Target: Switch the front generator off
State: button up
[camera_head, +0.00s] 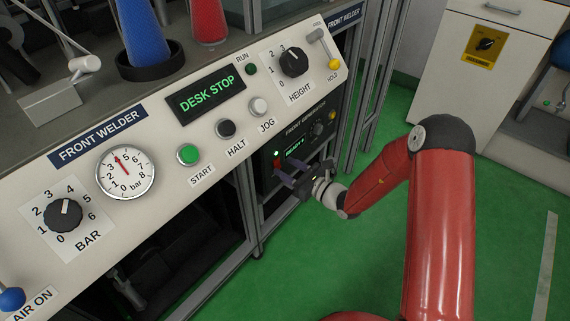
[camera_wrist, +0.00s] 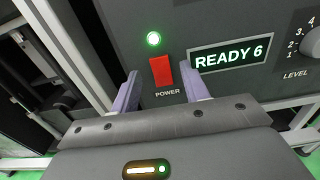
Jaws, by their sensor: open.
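The front generator (camera_head: 310,150) is a dark panel below the right end of the white desk panel. A red rocker switch (camera_wrist: 162,71) labelled POWER sits left of the display, under a lit green lamp (camera_wrist: 153,39). My gripper (camera_head: 285,172) is in front of the generator's lower left part. In the wrist view its two purple fingers (camera_wrist: 162,88) are apart, one on each side below the red switch, with nothing between them. I cannot tell whether they touch the panel.
The front welder desk (camera_head: 225,150) with its knobs and buttons overhangs the generator. A level knob (camera_wrist: 311,42) is right of the display. Metal frame posts (camera_head: 375,80) stand right of the generator. Green floor (camera_head: 490,230) is open to the right.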

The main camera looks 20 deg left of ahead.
jog(key=shift+x, duration=1.05)
jog(key=shift+c, duration=0.4)
